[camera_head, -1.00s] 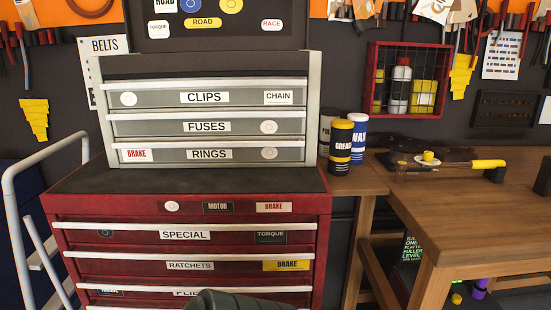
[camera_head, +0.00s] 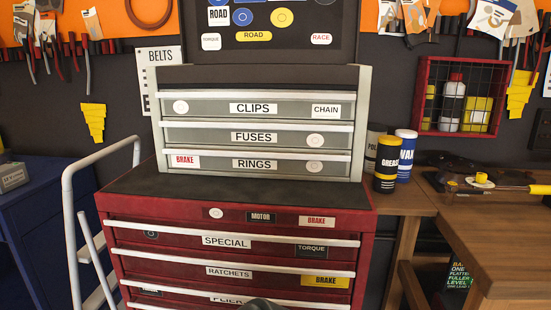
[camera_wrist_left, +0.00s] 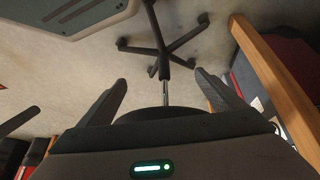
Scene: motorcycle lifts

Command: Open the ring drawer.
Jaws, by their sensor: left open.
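The drawer labelled RINGS (camera_head: 255,164) is the lowest of three drawers in the grey upper chest (camera_head: 365,120) in the head view. It sits flush and shut, with a long pale handle strip along its top edge, a red BRAKE sticker at left and a round white sticker at right. My left gripper (camera_wrist_left: 161,78) shows in the left wrist view with its two dark fingers wide apart and nothing between them. It is away from the drawer, over floor with a wheeled chair base beyond.
The chest stands on a red tool cabinet (camera_head: 120,203). A white step-ladder rail (camera_head: 68,215) rises at left, before a blue cabinet (camera_head: 35,215). Cans, including a GREASE can (camera_head: 387,165), stand right of the chest beside a wooden bench (camera_head: 500,220). A wooden beam (camera_wrist_left: 275,85) is near my left gripper.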

